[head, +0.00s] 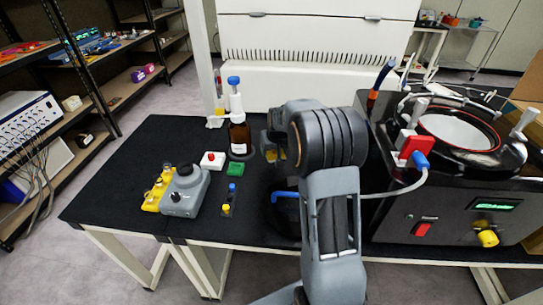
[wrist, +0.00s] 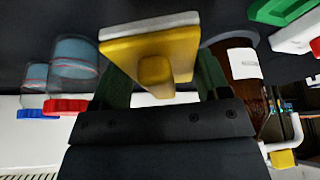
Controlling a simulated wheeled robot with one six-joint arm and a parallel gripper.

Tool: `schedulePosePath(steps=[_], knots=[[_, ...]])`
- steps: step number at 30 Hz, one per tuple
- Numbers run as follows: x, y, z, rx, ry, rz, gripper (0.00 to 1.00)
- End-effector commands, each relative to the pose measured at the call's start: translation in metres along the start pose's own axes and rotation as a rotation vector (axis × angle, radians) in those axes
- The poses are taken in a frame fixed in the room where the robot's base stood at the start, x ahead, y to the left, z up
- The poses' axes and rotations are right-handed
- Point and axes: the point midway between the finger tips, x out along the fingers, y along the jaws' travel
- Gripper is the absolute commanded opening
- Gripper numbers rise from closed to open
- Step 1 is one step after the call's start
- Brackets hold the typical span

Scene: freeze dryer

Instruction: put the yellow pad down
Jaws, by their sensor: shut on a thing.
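The yellow pad (wrist: 125,55) is between the two fingers of my gripper (wrist: 160,78) in the wrist view, held by its yellow grip block. A whitish layer lies along its far side, towards the black table top (wrist: 215,12). In the head view my gripper (head: 274,148) is over the table, right of the brown bottle. I cannot tell whether the pad touches the table.
The brown bottle (head: 239,135) stands close to my gripper. A green block (head: 235,169), a white box with a red button (head: 212,160) and a grey device (head: 186,192) are left. Two capped jars (wrist: 75,60) are at the wrist view's left. The freeze dryer (head: 430,190) stands right.

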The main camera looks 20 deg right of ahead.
Motion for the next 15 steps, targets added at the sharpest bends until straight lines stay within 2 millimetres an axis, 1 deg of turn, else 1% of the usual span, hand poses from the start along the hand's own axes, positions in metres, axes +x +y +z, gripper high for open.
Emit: schedulePosePath(steps=[1,3,11,14,15], knots=[[0.008,-0.001,-0.002,-0.001,-0.001,0.000,0.47],[0.015,-0.001,-0.004,-0.001,-0.001,0.000,0.47],[0.026,-0.001,-0.008,-0.001,0.000,0.000,0.47],[0.035,-0.002,-0.009,-0.001,-0.001,0.000,0.47],[0.040,-0.002,-0.007,-0.001,-0.002,0.000,0.47]])
